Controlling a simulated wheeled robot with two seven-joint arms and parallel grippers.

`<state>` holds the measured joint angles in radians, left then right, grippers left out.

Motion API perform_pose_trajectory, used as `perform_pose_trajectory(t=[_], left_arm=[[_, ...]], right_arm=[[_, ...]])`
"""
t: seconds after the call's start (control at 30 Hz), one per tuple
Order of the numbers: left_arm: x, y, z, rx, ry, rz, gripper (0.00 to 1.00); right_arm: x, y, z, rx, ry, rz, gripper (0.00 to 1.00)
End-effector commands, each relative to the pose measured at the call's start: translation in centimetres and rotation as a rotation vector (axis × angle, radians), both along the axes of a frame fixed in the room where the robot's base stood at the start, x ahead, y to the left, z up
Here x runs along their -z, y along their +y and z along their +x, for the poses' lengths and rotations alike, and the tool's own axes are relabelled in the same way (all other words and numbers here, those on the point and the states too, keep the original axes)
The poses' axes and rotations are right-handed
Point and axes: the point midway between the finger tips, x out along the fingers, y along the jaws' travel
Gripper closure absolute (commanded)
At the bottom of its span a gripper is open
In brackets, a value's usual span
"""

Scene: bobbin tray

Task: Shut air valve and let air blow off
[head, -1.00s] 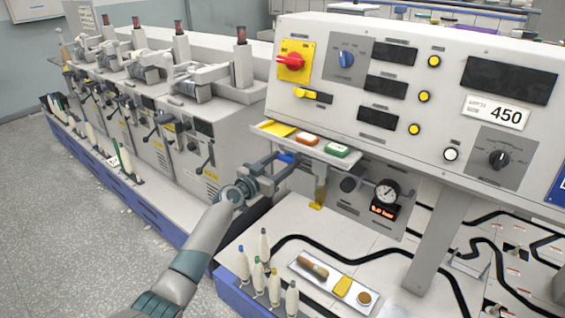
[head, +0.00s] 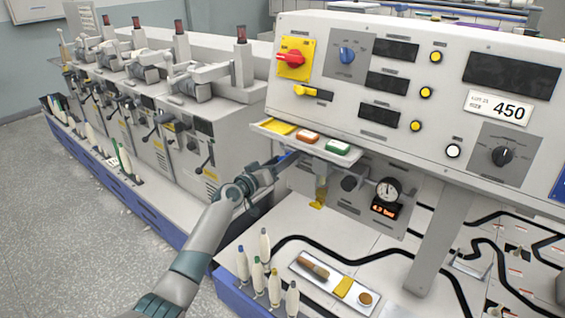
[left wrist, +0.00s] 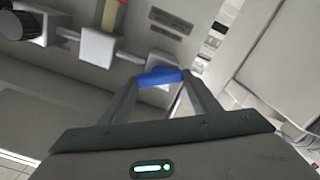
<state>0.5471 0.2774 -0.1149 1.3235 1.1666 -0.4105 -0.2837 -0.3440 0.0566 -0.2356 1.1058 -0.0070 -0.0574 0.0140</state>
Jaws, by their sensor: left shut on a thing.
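The air valve's blue handle (left wrist: 160,76) sits between the two fingertips of my left gripper (left wrist: 160,84) in the left wrist view, and the gripper is shut on it. In the head view my left gripper (head: 286,162) reaches under the panel's front shelf, and only a little of the blue handle shows there. A round pressure gauge (head: 387,190) with a small orange digital readout (head: 385,210) is to the right, under the panel. The readout seems to say 4.3 bar. My right gripper is out of view.
A filter unit with a yellow part (head: 318,200) hangs right of my gripper. Several bobbins (head: 265,245) and a small tray (head: 302,270) stand below.

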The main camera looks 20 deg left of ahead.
Motion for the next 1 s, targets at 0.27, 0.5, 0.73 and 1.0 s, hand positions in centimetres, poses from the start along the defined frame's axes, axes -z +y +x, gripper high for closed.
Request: perform_pose_trajectory(t=[0.27,0.5,0.73,1.0], left_arm=[[0.1,0.1,0.0,-0.001,0.09,-0.247,0.66],[0.1,0.1,0.0,0.0,0.168,-0.463,0.66],[0.2,0.2,0.1,-0.001,0.242,-0.666,0.66],[0.3,0.2,0.1,-0.001,0.315,-0.867,0.66]], right_arm=[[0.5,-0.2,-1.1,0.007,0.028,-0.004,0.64],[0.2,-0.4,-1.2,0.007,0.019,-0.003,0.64],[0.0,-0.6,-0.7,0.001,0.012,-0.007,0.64],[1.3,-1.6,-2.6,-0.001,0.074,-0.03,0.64]])
